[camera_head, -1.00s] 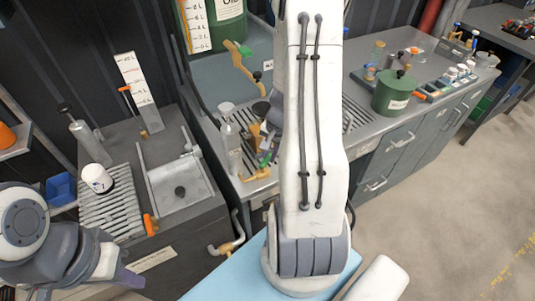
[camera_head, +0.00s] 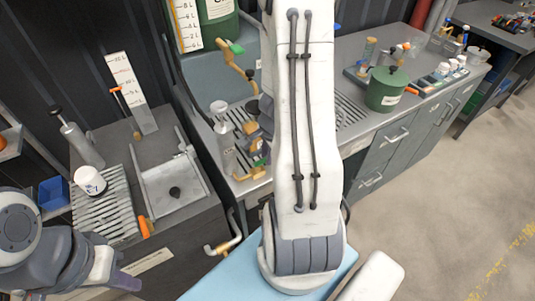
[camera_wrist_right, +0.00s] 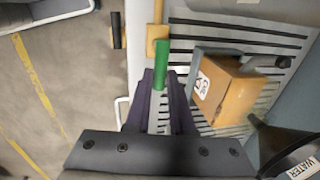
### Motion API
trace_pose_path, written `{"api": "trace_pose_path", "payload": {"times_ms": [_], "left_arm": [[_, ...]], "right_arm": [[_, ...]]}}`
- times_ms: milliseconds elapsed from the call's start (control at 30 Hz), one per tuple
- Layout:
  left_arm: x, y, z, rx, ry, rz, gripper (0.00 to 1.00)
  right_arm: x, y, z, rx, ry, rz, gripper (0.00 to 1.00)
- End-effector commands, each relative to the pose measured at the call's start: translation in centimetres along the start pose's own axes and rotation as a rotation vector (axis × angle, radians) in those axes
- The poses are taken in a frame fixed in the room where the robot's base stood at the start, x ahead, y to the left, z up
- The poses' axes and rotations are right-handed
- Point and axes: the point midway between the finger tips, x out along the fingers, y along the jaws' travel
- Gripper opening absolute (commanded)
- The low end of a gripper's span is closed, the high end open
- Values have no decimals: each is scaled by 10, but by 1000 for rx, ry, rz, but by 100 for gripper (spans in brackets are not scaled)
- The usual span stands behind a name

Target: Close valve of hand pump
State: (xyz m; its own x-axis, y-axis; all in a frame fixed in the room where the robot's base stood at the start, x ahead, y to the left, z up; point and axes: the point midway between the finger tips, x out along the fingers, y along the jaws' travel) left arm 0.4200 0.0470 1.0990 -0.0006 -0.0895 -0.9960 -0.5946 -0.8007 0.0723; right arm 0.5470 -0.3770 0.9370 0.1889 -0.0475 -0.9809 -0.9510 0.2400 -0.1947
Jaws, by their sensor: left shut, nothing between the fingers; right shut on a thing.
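In the right wrist view, my right gripper (camera_wrist_right: 162,92) is shut on a green valve handle (camera_wrist_right: 162,65). The handle joins a brass fitting (camera_wrist_right: 157,38) beside a slatted grate. In the head view my right arm hides most of this spot; small brass parts (camera_head: 257,155) show just left of the arm. My left gripper (camera_head: 125,282) is shut and empty at the lower left, well away from the valve. A grey cylinder with a black handle (camera_head: 78,138) stands on the left bench; I cannot tell whether it is the hand pump.
A brown box (camera_wrist_right: 225,90) lies on the grate close to my right gripper. A brass tap with a green lever (camera_head: 237,48) hangs from a green tank. A white cup (camera_head: 90,180) stands on the left rack. A green pot (camera_head: 385,90) stands on the right counter. Floor at right is clear.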

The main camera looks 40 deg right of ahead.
Motion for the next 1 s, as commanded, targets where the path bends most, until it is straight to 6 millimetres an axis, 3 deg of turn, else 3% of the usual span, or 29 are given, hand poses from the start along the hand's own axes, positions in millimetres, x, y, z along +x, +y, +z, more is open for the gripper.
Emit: {"api": "trace_pose_path", "payload": {"times_ms": [367, 400, 433, 467, 767, 1000], "left_arm": [[0, 0, 0, 0, 0, 0, 0], [0, 0, 0, 0, 0, 0, 0], [0, 0, 0, 0, 0, 0, 0], [0, 0, 0, 0, 0, 0, 0], [-1, 0, 0, 0, 0, 0, 0], [-25, 2, -1, 0, 0, 0, 0]], "right_arm": [[0, 0, 0, 6, 2, 0, 0], [0, 0, 0, 6, 2, 0, 36], [0, 0, 0, 6, 2, 0, 48], [0, 0, 0, 6, 2, 0, 51], [-1, 0, 0, 4, 1, 0, 51], [-31, -2, 0, 4, 2, -2, 51]]}}
